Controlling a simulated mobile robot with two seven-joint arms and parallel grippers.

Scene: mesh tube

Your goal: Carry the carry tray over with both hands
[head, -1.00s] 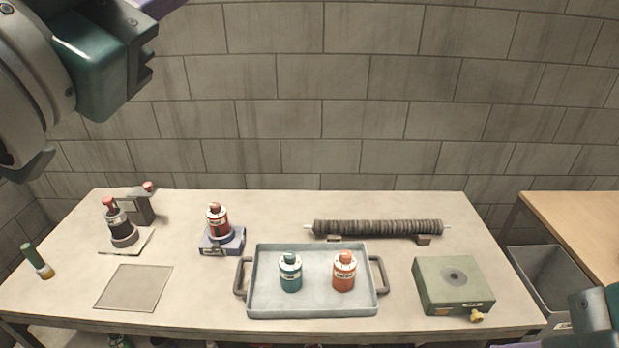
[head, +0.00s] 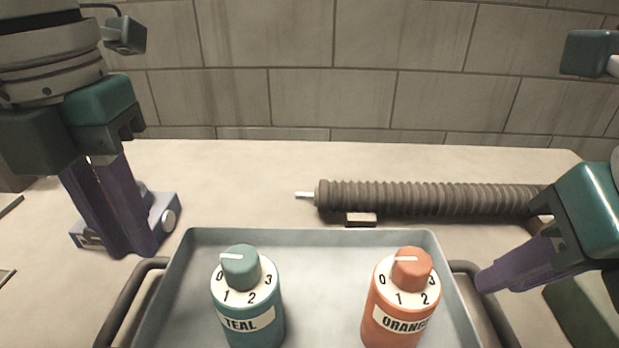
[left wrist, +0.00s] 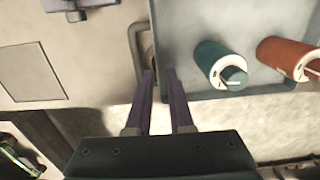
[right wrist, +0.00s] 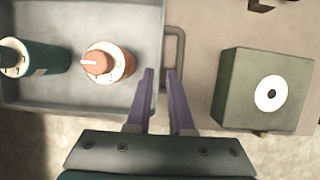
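The carry tray (head: 310,238) is a grey metal tray on the table with a dark handle at each end. A teal bottle (head: 248,310) and an orange bottle (head: 398,310) stand upright in it. My left gripper (head: 130,252) is open and empty near the left handle (head: 128,295); in the left wrist view its fingertips (left wrist: 160,74) lie beside that handle (left wrist: 134,42). My right gripper (head: 486,282) is open near the right handle (head: 488,300). In the right wrist view its fingertips (right wrist: 159,72) point toward the handle (right wrist: 181,55); contact is unclear.
A ribbed dark tube (head: 430,198) lies on supports behind the tray. A blue-grey block (head: 170,215) is behind my left gripper. A green box (right wrist: 262,90) with a round top opening stands right of the tray. Bare table lies between the tray and tube.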

